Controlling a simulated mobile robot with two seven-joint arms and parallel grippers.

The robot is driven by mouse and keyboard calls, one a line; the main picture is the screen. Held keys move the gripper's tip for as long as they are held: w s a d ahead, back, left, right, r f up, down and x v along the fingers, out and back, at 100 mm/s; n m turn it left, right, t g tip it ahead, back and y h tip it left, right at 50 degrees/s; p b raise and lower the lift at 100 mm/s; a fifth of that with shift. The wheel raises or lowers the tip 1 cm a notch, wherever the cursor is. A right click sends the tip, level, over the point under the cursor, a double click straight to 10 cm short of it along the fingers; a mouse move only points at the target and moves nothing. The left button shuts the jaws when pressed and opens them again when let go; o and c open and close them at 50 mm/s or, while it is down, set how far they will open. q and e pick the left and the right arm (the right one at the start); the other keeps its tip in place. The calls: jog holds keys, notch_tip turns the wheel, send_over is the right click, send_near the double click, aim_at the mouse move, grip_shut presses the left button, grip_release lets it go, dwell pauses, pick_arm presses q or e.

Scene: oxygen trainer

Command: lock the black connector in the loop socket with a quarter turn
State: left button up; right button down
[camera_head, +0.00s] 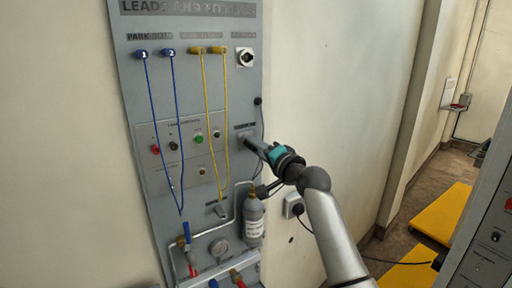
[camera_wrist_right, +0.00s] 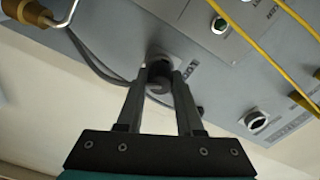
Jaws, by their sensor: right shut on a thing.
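The grey panel (camera_head: 185,100) stands upright on the wall. My right gripper (camera_head: 250,141) reaches its right edge from the lower right. In the right wrist view, my right gripper (camera_wrist_right: 159,85) is shut on the black connector (camera_wrist_right: 158,72), with one finger on each side. The connector is up against the light grey plate of the loop socket (camera_wrist_right: 172,45). The fingers hide much of the connector, and I cannot tell how far it is seated or turned. My left gripper is not in view.
Yellow leads (camera_head: 205,95) and blue leads (camera_head: 153,105) hang on the panel to the left. A grey bottle (camera_head: 254,222) is close below my right gripper. A black cable (camera_wrist_right: 92,62) runs beside the socket. Open wall lies to the right.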

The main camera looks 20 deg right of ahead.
jog(key=shift+m, duration=0.4)
jog(key=m, duration=0.3)
jog(key=shift+c, duration=2.3)
grip_release()
jog(key=s+d+b, duration=0.2)
jog(key=s, duration=1.3)
jog(key=shift+b, duration=0.35)
